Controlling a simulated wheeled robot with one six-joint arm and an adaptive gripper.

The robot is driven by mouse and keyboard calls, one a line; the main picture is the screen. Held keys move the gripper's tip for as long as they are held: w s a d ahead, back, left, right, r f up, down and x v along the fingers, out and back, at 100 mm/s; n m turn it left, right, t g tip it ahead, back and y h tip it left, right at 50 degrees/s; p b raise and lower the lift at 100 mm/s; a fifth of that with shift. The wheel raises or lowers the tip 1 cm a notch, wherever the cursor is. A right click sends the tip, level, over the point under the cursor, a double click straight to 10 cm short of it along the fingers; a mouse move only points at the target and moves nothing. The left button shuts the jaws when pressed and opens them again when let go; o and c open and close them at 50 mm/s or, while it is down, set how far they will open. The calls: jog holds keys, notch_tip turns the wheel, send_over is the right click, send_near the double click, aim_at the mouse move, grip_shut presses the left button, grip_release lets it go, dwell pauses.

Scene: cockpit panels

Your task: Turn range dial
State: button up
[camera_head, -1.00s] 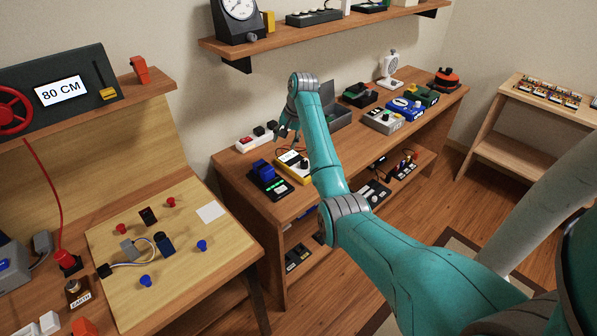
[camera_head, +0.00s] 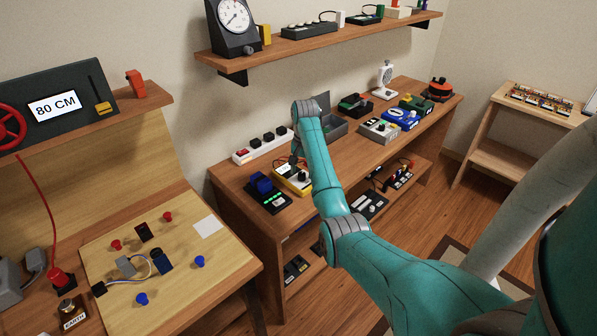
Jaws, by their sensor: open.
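A yellow meter (camera_head: 283,185) with a white display lies on the wooden bench in the middle of the view. A dark round dial (camera_head: 303,176) shows on its face, close beside my arm. My gripper (camera_head: 296,160) hangs just above the meter's far part, pointing down. It is small and partly hidden by my teal arm. It is open, with nothing seen between its fingers. I cannot tell whether a fingertip touches the meter.
A black device with a blue block (camera_head: 263,184) stands left of the meter. A white power strip (camera_head: 262,146) lies behind, and an open grey case (camera_head: 331,122) stands behind my arm. A shelf (camera_head: 310,45) overhangs the bench. Grey and blue boxes (camera_head: 380,130) sit further right.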

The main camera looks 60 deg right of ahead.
jog(key=shift+f, duration=0.8)
grip_shut()
jog(key=shift+n, duration=0.4)
jog(key=n, duration=0.5)
jog(key=shift+n, duration=0.3)
jog(key=n, duration=0.5)
jog(key=shift+d+n, duration=0.1)
jog(key=shift+n, duration=0.3)
